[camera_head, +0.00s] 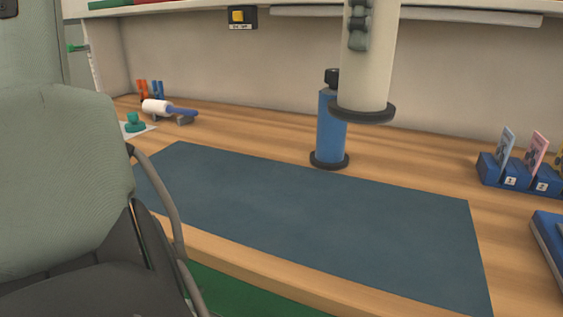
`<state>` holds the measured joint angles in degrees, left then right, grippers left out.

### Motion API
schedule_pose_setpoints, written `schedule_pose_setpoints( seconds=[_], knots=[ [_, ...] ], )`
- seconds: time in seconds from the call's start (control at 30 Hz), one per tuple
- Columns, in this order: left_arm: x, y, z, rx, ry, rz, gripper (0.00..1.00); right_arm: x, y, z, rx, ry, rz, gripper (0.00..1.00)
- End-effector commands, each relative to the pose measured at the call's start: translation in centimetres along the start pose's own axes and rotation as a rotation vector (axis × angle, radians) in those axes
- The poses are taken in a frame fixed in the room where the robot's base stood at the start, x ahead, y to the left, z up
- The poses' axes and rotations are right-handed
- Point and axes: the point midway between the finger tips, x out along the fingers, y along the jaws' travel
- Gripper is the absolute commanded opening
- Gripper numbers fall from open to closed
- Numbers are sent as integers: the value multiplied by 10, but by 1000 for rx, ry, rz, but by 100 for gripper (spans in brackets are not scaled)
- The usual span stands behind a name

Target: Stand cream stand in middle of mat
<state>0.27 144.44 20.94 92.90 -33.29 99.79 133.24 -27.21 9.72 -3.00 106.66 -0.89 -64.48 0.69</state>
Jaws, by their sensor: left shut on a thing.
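The cream stand (366,62) is a pale upright cylinder with a wide black round base. It hangs in the air at the top centre, and its upper end is cut off by the picture's edge. Dark grey finger parts of my left gripper (359,26) lie against its side, shut on it; the rest of the gripper is out of view. The dark blue-grey mat (300,215) lies flat on the wooden bench, bare on top, with its left end partly hidden. My right gripper is not in view.
A blue stand (330,128) with a black base stands at the mat's back edge, partly behind the cream stand. Blue numbered card holders (515,177) stand at the right. A white-and-blue roller (160,107) lies back left.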

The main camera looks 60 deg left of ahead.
Motion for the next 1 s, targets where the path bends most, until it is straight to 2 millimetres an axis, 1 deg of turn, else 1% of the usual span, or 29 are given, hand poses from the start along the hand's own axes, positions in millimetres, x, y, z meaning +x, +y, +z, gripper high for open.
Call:
schedule_pose_setpoints(
  seconds=[0.03,0.07,0.1,0.17,0.2,0.3,0.4,0.5,0.63,0.8,0.87,1.0],
  knots=[
    [0,6,18,-29,6,-8,0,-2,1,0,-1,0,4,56],
    [0,10,30,-47,7,-9,0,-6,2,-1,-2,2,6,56],
    [1,16,45,-73,7,-9,0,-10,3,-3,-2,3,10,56],
    [4,25,68,-110,7,-9,0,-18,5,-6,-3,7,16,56],
    [7,32,83,-136,8,-8,0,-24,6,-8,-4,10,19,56],
    [17,50,119,-194,7,-8,0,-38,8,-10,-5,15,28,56],
    [30,68,149,-242,6,-6,0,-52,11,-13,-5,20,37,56],
    [44,83,171,-278,6,-7,0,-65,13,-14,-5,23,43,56],
    [58,98,190,-306,3,-6,0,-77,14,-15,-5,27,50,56],
    [70,106,201,-321,2,-4,0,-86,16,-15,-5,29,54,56],
    [73,104,201,-322,1,-3,0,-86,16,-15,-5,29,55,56],
    [85,88,190,-320,1,2,0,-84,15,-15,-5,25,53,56]
  ],
)
